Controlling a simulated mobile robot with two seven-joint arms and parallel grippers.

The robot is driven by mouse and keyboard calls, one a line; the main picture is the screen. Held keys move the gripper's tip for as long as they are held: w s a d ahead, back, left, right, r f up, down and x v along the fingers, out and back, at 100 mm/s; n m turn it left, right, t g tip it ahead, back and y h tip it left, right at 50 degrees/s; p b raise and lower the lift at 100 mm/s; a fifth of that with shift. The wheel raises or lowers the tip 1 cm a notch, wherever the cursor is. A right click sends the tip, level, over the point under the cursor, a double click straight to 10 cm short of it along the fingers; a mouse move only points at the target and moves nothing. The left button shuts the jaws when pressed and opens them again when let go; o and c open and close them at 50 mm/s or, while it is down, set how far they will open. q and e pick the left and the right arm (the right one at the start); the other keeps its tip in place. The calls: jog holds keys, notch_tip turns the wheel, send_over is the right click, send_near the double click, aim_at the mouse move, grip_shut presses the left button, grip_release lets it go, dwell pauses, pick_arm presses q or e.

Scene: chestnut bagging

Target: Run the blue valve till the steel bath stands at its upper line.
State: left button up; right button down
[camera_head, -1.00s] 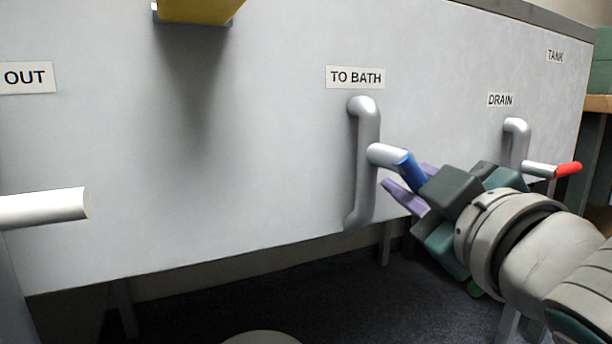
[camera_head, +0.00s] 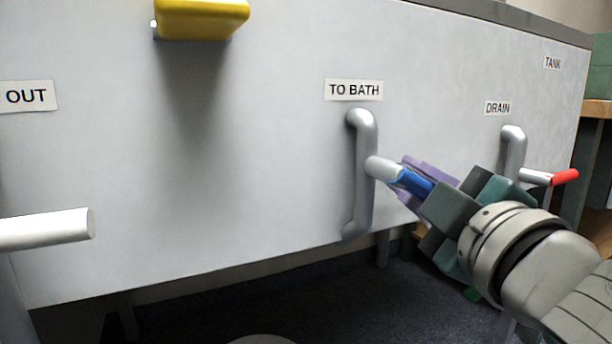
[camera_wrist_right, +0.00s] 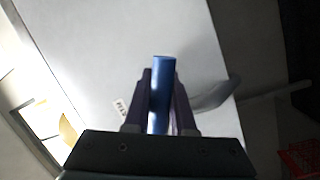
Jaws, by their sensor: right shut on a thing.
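The blue valve handle (camera_head: 411,180) sticks out from a grey pipe (camera_head: 363,165) under the "TO BATH" label (camera_head: 354,90) on the pale tank front. My right gripper (camera_head: 416,187) comes in from the right with its purple fingers around the blue handle, shut on it. In the right wrist view the blue handle (camera_wrist_right: 161,95) stands between the two fingers (camera_wrist_right: 161,105). The steel bath and its upper line cannot be made out in these views. My left gripper is not in view.
A red handle (camera_head: 565,177) sits on the pipe under the "DRAIN" label (camera_head: 497,108), close behind my right arm. A yellow block-shaped part (camera_head: 201,19) juts out at the top. A white rod-like part (camera_head: 48,229) sticks out at the left. Dark floor lies below.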

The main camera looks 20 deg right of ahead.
jog(key=n, duration=0.1)
jog(key=r+n, duration=0.1)
jog(key=n+t, duration=0.1)
jog(key=shift+d+r+n+y+p, duration=0.2)
jog(key=shift+r+n+y+p, duration=0.05)
jog(key=shift+n+y+p, duration=0.05)
jog(key=shift+r+n+t+y, duration=0.15)
jog(key=shift+r+n, duration=0.1)
jog(key=shift+n, duration=0.45)
jog(key=shift+r+n+t+y, duration=0.15)
jog(key=shift+r+n, duration=0.1)
jog(key=shift+n, duration=0.45)
jog(key=c, duration=0.8)
grip_release()
jog(key=shift+o, duration=0.2)
jog(key=v, duration=1)
jog(key=shift+b, duration=0.4)
